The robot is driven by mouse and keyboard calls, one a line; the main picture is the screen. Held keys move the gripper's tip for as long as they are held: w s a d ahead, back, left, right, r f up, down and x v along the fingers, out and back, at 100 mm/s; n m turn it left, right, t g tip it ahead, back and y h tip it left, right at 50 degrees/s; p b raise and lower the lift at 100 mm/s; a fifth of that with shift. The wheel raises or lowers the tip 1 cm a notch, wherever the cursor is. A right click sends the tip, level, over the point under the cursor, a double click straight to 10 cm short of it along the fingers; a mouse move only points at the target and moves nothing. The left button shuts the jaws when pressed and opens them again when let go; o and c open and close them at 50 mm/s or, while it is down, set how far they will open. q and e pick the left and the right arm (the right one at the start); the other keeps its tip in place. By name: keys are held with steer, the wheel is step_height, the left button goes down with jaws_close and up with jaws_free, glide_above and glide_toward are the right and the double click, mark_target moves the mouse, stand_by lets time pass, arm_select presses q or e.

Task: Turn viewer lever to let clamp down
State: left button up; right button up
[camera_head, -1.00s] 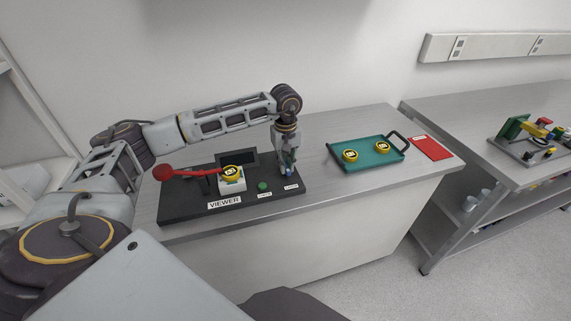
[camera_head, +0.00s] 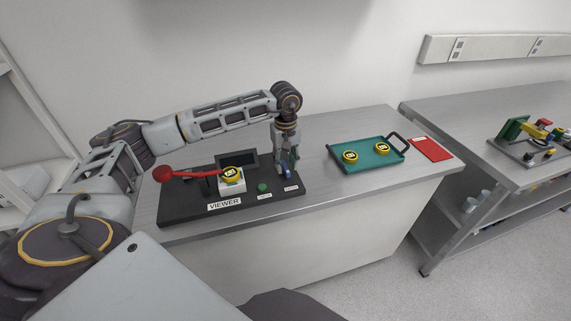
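The viewer (camera_head: 180,211) is a dark base plate on the bench with a "VIEWER" label at its front. Its red lever (camera_head: 195,174) lies about level, with a round red knob (camera_head: 163,173) at the left end. A yellow round piece (camera_head: 231,174) sits on the white block (camera_head: 231,187) near the lever's right end; I cannot tell whether the lever touches it. My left gripper (camera_head: 286,171) points down over the right end of the viewer, well right of the lever. Its fingers are small here, and their opening is unclear. My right gripper is out of view.
A green button (camera_head: 263,187) and small labels are on the viewer's front right. A dark screen (camera_head: 243,157) stands behind the block. A teal tray (camera_head: 374,165) with two yellow round pieces and a red card (camera_head: 432,149) lie to the right. Bench between viewer and tray is clear.

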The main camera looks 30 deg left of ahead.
mark_target(285, 166)
arm_select(q)
step_height(285, 166, up, 11)
stand_by(0.6)
steer(key=shift+s+f, duration=0.1)
stand_by(0.5)
